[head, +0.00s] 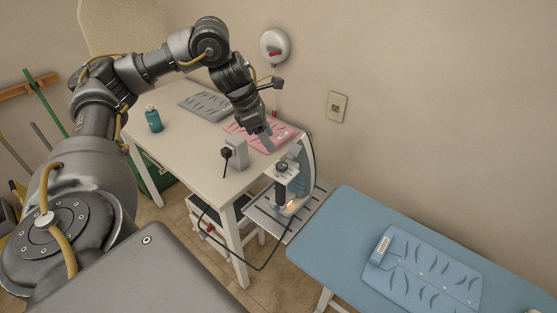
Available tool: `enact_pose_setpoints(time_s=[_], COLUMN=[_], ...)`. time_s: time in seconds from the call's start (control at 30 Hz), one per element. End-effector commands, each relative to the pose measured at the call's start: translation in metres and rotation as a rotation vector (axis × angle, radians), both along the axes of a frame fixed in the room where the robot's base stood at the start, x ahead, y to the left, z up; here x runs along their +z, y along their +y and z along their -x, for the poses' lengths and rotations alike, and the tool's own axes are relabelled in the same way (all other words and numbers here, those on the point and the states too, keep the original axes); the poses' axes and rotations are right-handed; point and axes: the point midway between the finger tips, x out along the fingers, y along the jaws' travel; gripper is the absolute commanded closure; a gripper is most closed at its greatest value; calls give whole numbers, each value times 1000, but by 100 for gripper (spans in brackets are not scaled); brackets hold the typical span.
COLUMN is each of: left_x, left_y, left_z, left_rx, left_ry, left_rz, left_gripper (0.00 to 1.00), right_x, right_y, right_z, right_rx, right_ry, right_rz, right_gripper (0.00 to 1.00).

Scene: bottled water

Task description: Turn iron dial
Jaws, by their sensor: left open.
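The iron (307,160) stands upright on its heel on a metal rest (262,208) at the left end of the ironing board. A dark round knob, which looks like the dial (281,168), shows on the side of the iron facing me. A small orange glow (290,204) shows low on the iron. My left gripper (268,144) is open and empty, pointing down just above and left of the iron, apart from it. The exact gap between its fingers is hard to see. My right gripper is out of view.
The blue ironing board (340,215) holds a folded blue shirt (425,275). A dark cord (235,262) hangs below the rest.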

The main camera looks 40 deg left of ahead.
Motion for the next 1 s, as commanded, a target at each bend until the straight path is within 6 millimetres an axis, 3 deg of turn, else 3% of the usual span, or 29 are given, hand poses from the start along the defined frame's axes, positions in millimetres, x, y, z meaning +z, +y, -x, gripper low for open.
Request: enact_pose_setpoints(time_s=[0.17,0.33,0.5,0.8,1.0], left_x=[6,-2,-27,-71,-89], left_y=[10,8,1,-14,-19], left_z=[7,5,-1,-16,-22], left_rx=[-7,-9,-8,-7,-6], left_ry=[12,13,15,14,12], left_rz=[-6,-5,-4,-6,-5], left_gripper=[48,48,48,48,48], right_x=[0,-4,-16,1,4], right_y=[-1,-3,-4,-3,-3], right_z=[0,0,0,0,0], right_rx=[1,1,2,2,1], right_ry=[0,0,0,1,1], right_rz=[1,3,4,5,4], right_gripper=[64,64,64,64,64])
